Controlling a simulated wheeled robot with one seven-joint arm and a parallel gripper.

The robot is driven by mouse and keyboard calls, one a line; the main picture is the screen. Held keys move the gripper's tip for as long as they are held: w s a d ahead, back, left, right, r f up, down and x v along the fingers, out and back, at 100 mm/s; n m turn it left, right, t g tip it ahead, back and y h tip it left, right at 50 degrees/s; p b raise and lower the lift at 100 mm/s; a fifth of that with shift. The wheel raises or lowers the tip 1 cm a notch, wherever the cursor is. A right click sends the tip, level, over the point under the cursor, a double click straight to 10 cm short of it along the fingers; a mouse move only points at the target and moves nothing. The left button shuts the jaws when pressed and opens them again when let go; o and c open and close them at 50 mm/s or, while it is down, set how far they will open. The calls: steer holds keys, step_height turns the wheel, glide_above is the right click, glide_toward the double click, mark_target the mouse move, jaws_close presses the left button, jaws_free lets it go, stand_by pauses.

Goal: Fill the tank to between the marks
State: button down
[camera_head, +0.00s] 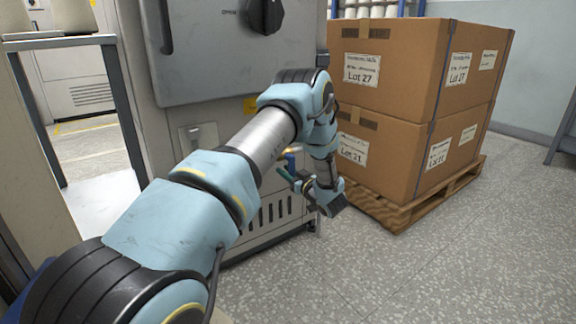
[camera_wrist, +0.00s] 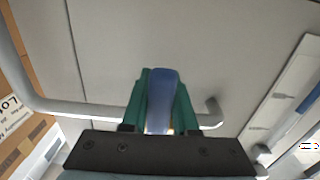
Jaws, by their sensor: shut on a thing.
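My gripper (camera_wrist: 160,95), with green fingers, is shut on a blue lever-like handle (camera_wrist: 162,88) in the wrist view. The handle stands between the fingers, and its lower end is hidden by the gripper body. In the head view my gripper (camera_head: 286,174) is low at the front of a grey machine (camera_head: 225,60), partly hidden by my arm. A pale upright strip with a blue section (camera_wrist: 308,101) shows at the right of the wrist view; it may be the level gauge, but I cannot read any marks. The tank itself is not clearly seen.
A grey pipe (camera_wrist: 85,108) runs across the machine face behind my gripper. Two stacked cardboard boxes (camera_head: 405,65) stand on a wooden pallet (camera_head: 400,212) right of the machine. A grey table (camera_head: 60,42) stands at left. The floor at front right is clear.

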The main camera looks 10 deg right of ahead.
steer(key=shift+s+a+m, duration=0.1)
steer(key=shift+m, duration=0.2)
steer(key=c, duration=0.7)
jaws_free()
steer(key=shift+s, duration=0.1)
steer(key=p+v, duration=0.3)
steer(key=v, duration=0.7)
steer(key=shift+s, duration=0.25)
